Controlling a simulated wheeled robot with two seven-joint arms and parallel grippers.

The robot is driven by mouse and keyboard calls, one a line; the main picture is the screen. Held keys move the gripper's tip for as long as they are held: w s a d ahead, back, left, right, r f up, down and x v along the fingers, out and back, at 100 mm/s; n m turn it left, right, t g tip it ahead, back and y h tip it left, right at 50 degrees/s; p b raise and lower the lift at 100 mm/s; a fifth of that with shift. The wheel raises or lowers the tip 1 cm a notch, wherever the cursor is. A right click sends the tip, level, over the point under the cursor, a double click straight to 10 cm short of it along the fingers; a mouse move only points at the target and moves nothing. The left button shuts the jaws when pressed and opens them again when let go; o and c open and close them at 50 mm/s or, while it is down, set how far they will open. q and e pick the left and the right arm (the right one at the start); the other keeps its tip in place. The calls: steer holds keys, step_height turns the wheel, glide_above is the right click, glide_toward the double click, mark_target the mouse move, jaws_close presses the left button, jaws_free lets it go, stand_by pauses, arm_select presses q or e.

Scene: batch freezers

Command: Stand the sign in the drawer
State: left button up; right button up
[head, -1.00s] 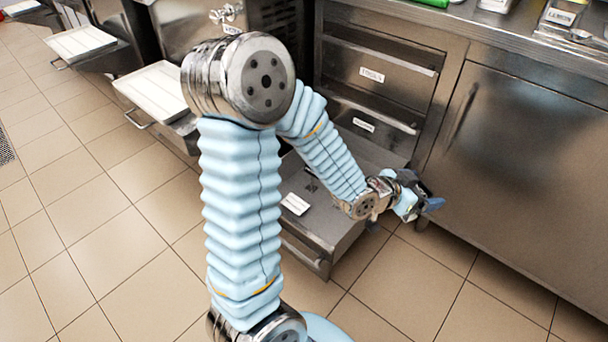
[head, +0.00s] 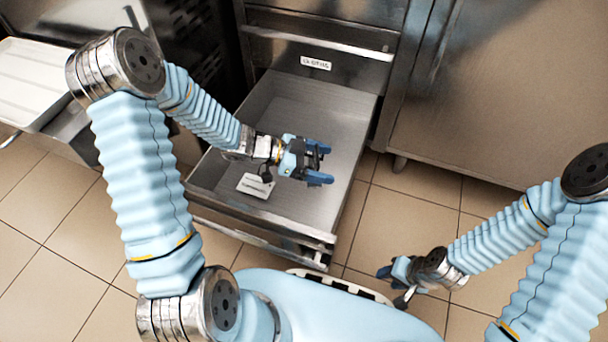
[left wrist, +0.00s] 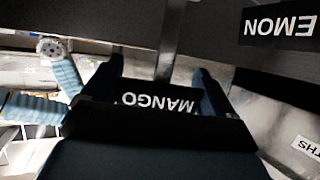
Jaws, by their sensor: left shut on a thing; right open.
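My left gripper (head: 318,164) is over the open drawer (head: 352,150) in the head view, its fingers pointing right. In the left wrist view the fingers are shut on a dark sign (left wrist: 158,104) with white MANGO lettering, which shows upside down there. In the head view the sign is small and partly hidden by the fingers; I cannot tell whether it touches the drawer floor. My right gripper (head: 387,272) is open, low above the floor to the right of the drawer.
A white label card (head: 254,186) shows at the drawer's left, near my left wrist. Another dark sign (left wrist: 280,25) reading "EMON" is at the top right of the wrist view. Closed drawers stand above the open one. A steel cabinet (head: 490,95) is at right.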

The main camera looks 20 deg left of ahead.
arm_select(q)
step_height(320, 180, down, 8)
steer(key=shift+f+b, duration=0.1)
steer(key=shift+b, duration=0.95)
steer(key=shift+f, duration=0.15)
steer(key=o, duration=1.1)
steer(key=shift+o, duration=0.3)
steer(key=shift+a+r, duration=0.1)
steer(key=shift+r, duration=0.25)
steer(key=p+v, duration=0.2)
steer(key=v, duration=0.9)
steer(key=shift+s+a+p, duration=0.25)
steer(key=shift+p, duration=0.15)
steer(key=shift+r, duration=0.1)
